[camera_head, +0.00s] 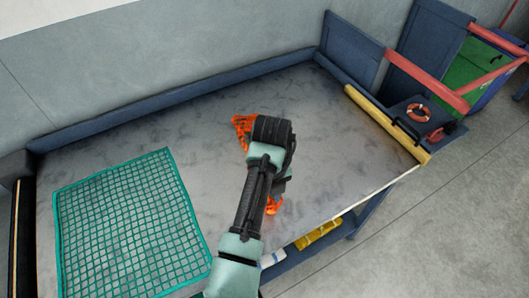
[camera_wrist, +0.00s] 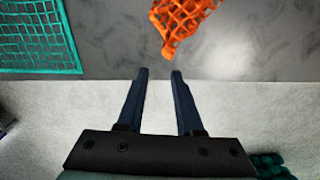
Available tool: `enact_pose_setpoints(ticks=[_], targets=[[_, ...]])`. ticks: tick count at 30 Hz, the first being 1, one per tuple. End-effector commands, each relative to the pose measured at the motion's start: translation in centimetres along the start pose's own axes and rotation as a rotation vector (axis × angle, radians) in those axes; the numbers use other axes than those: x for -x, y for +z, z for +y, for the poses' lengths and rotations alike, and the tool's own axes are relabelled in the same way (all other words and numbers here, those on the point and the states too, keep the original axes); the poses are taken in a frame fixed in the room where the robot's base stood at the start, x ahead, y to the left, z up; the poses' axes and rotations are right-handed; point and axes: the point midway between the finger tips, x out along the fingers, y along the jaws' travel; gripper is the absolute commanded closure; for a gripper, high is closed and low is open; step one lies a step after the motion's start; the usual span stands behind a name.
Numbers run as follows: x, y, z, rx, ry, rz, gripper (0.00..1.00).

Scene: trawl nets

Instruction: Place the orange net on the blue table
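The orange net (camera_head: 243,125) lies on the grey top of the blue-framed table (camera_head: 310,110), partly hidden behind my arm in the head view. A small orange part of it (camera_head: 272,205) shows below the wrist. In the wrist view, the orange net (camera_wrist: 180,22) is at the top centre, beyond the fingertips. My gripper (camera_wrist: 158,74) is open and empty, its two dark blue fingers apart with their tips near the table's front edge. The fingers show no contact with the net. The fingertips are hidden in the head view.
A green net (camera_head: 130,225) lies flat on the table's left part. A yellow bar (camera_head: 385,125) runs along the right end. A raised blue rim (camera_head: 180,97) lines the back. Yellow items (camera_head: 318,235) sit on a lower shelf. The tabletop right of my arm is clear.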

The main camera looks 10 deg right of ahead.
Motion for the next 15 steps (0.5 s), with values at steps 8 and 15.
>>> enact_pose_setpoints(ticks=[8, 15], targets=[[-1.0, 1.7, -1.7, 0.0, 0.002, 0.001, 1.0], [-2.6, 2.7, -2.8, 0.001, 0.001, 0.004, 1.0]])
